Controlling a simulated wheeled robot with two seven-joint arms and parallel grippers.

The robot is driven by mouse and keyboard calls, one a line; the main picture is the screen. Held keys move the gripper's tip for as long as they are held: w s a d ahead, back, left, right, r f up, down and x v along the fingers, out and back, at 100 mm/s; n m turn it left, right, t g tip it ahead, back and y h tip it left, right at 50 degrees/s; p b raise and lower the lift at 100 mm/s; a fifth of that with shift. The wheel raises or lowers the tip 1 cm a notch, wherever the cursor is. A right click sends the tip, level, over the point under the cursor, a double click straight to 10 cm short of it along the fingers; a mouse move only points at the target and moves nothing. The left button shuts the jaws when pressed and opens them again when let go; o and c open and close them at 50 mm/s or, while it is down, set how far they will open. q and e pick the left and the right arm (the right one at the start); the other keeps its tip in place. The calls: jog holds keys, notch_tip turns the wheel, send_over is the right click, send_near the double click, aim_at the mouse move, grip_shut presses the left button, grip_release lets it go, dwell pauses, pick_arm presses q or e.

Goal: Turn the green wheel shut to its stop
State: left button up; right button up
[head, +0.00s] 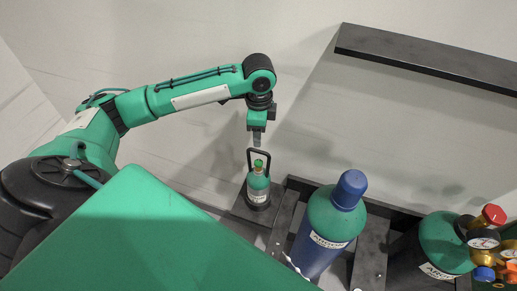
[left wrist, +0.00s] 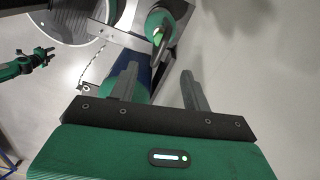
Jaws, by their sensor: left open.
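The green wheel (head: 258,163) sits on top of a small green gas bottle (head: 258,185), inside a black carrying frame. The bottle stands upright. My left gripper (head: 257,142) is open and points down just above the frame, apart from the wheel. In the left wrist view the wheel (left wrist: 158,36) shows beyond the fingertips of my left gripper (left wrist: 160,72), with nothing between the fingers. My right gripper (left wrist: 46,55) shows small at the left of that view; its jaw state is unclear.
A large blue cylinder (head: 318,248) with a green shoulder and blue cap stands right of the small bottle. Another green-topped cylinder (head: 445,240) with gauges and a red knob (head: 494,214) is at far right. A dark shelf (head: 430,58) hangs on the wall.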

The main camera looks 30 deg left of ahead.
aim_at(258, 162)
pick_arm(q)
notch_tip(258, 162, down, 13)
jog(key=p, duration=0.2)
jog(key=shift+r+p, duration=0.2)
jog(key=shift+p, duration=0.15)
jog(key=shift+a+f, duration=0.1)
jog(key=shift+f, duration=0.45)
